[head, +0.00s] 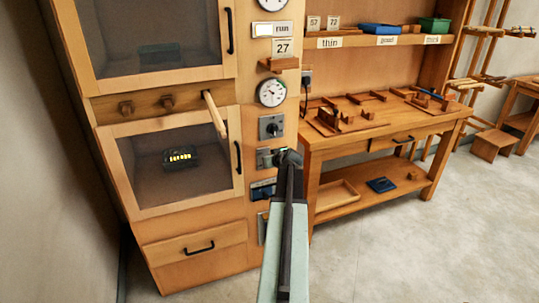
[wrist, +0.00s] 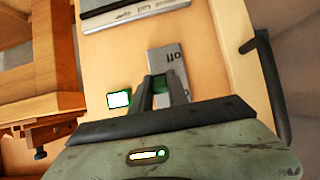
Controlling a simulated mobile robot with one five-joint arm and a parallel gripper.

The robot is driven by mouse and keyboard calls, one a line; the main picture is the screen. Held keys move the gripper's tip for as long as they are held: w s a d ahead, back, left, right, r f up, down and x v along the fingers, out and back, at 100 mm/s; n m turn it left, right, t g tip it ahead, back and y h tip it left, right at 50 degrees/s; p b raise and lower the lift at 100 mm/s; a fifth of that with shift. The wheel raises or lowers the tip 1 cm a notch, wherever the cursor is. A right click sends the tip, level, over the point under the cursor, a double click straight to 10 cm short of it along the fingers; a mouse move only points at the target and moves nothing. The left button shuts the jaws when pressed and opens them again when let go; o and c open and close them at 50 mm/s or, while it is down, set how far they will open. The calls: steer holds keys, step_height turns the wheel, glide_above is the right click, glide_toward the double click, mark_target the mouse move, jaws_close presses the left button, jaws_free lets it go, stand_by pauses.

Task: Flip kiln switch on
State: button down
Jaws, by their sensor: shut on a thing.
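The kiln (head: 185,240) is a tall wooden cabinet at left in the head view. Its control strip bears a grey switch plate (head: 264,158). In the wrist view the plate (wrist: 165,62) carries the word "off", upside down there. My gripper (head: 288,157) is at the plate in the head view. In the wrist view its two fingers (wrist: 163,90) are shut on a small green switch lever (wrist: 160,86), mostly hidden between them. The lever's exact position is hard to tell.
A black door handle (wrist: 266,80) stands close beside the switch. Above it on the strip are a knob (head: 271,127), a gauge (head: 271,93) and a "run" sign (head: 282,29). A wooden workbench (head: 390,138) stands at right. The floor (head: 400,250) in front is clear.

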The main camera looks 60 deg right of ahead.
stand_by(0.6)
steer(key=c, duration=1.3)
jaws_free()
steer(key=shift+p, duration=0.3)
steer(key=p+v, duration=0.4)
steer(key=v, duration=0.3)
steer(key=shift+s+a+r, duration=0.15)
steer(key=shift+r, duration=0.2)
